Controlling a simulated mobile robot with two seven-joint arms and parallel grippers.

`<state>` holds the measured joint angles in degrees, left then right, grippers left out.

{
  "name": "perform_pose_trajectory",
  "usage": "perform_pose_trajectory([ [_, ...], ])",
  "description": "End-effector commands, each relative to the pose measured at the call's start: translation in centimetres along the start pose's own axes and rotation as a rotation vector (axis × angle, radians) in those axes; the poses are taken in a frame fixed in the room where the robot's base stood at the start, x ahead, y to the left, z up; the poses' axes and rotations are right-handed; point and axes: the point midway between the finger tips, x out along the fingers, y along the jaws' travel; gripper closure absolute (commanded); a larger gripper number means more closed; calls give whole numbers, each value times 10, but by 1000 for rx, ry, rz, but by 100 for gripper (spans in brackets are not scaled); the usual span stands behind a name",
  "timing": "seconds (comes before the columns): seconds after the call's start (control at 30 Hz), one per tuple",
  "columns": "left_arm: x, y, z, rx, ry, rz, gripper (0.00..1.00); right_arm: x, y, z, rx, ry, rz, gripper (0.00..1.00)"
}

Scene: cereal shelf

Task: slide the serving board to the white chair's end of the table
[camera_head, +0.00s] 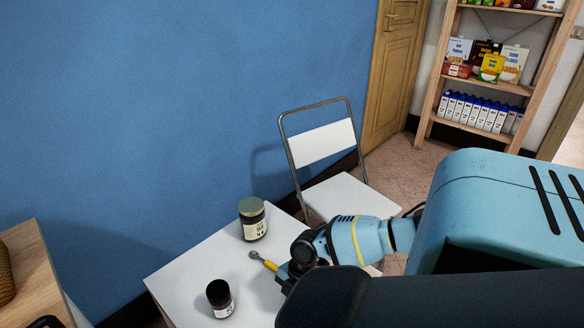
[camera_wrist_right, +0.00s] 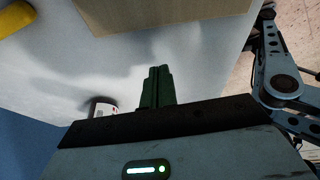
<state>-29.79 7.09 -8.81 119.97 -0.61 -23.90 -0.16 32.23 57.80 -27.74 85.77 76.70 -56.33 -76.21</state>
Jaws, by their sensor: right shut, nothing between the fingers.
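The serving board (camera_wrist_right: 165,18) shows as a flat tan wooden edge at the top of the right wrist view. In the head view my right arm hides it. The white table (camera_head: 185,262) stands against the blue wall. The white chair (camera_head: 322,143) stands at its far end. In the right wrist view my right gripper (camera_wrist_right: 158,72) is shut and empty, its dark fingers pointing towards the board. I cannot tell whether they touch it. In the head view the fingertips are hidden behind my arm. My left gripper is not in view.
A green-lidded jar (camera_head: 252,219) and a smaller dark jar (camera_head: 220,298) stand on the table. A yellow-handled utensil (camera_head: 264,261) lies between them and my right arm. A wooden surface (camera_head: 30,265) is at the left. A shelf (camera_head: 486,80) with boxes stands far back.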

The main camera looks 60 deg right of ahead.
Motion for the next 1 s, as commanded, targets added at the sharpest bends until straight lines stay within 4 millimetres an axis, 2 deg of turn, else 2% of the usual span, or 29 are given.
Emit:
perform_pose_trajectory([
  [0.2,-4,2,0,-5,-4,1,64,-41,-2,0,-1,-1,-3,100],
  [0.4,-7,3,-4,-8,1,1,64,-65,-2,0,1,1,-5,100],
  [0.6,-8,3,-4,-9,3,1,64,-72,-2,0,0,1,-5,100],
  [1.0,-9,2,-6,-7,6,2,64,-71,-2,-1,1,2,-6,100],
])
